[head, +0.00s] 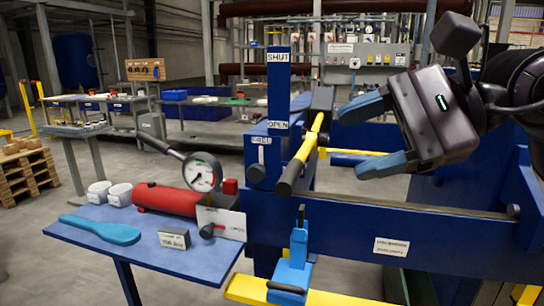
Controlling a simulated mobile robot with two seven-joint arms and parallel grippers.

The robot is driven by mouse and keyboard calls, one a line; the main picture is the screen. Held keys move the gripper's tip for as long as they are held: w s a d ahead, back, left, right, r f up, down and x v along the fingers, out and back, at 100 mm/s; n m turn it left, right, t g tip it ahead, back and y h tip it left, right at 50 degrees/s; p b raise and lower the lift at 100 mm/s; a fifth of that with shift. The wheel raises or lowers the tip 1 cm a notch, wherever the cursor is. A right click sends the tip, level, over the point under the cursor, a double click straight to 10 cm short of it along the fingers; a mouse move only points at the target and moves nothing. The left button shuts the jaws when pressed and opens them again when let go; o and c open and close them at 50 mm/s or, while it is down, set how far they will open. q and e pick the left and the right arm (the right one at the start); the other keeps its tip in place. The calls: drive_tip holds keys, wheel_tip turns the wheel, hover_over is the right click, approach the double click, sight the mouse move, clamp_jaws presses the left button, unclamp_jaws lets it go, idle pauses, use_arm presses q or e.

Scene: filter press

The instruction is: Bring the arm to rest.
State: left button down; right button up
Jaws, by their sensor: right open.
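My right gripper (351,142) is in the upper right of the head view, its dark arm coming in from the right edge. Its two blue fingers are spread apart and point left, with nothing between them. The gripper is to the right of a yellow lever (308,145) with a black grip (287,183), and a gap shows between them. The lever slants down toward me beside a blue post (278,85) marked SHUT above and OPEN below. My left gripper is not in view.
A blue press frame (345,222) fills the lower right, under my gripper. A blue side table (85,233) at the left holds a red cylinder (165,198), a dial gauge (203,173), white cups (120,194) and a blue paddle (100,229). A blue clamp (297,250) stands in front.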

drive_tip(key=w+d+r+m+t+y+p, duration=0.1)
drive_tip(key=w+m+t+y, duration=0.3)
drive_tip(key=m, duration=0.7)
drive_tip(key=w+d+m+t+y, duration=0.25)
drive_tip(key=m+y, duration=0.25)
drive_tip(key=m, duration=0.6)
drive_tip(key=w+d+f+m+t+h+p, duration=0.1)
drive_tip(key=w+d+f+m+t+h, duration=0.15)
drive_tip(key=f+m+t, duration=0.4)
drive_tip(key=w+d+f+m+t+h, duration=0.1)
drive_tip(key=w+f+m+t+h, duration=0.2)
drive_tip(key=m, duration=0.6)
drive_tip(key=s+d+f+m+g+h+p, duration=0.1)
drive_tip(key=s+d+f+m+h, duration=0.15)
drive_tip(key=f+m+h, duration=0.6)
drive_tip(key=s+d+f+m+h, duration=0.1)
drive_tip(key=d+f+m+h, duration=0.4)
drive_tip(key=f, duration=0.7)
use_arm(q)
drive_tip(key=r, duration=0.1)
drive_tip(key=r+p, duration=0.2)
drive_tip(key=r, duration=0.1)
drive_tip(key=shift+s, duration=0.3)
use_arm(e)
drive_tip(key=s+d+f+m+g+h, duration=0.2)
drive_tip(key=s+f+m+g, duration=0.5)
drive_tip(key=s+f, duration=1.7)
drive_tip(key=shift+s+d+m+h, duration=0.2)
drive_tip(key=shift+s+m+h, duration=0.3)
drive_tip(key=shift+s+m, duration=0.75)
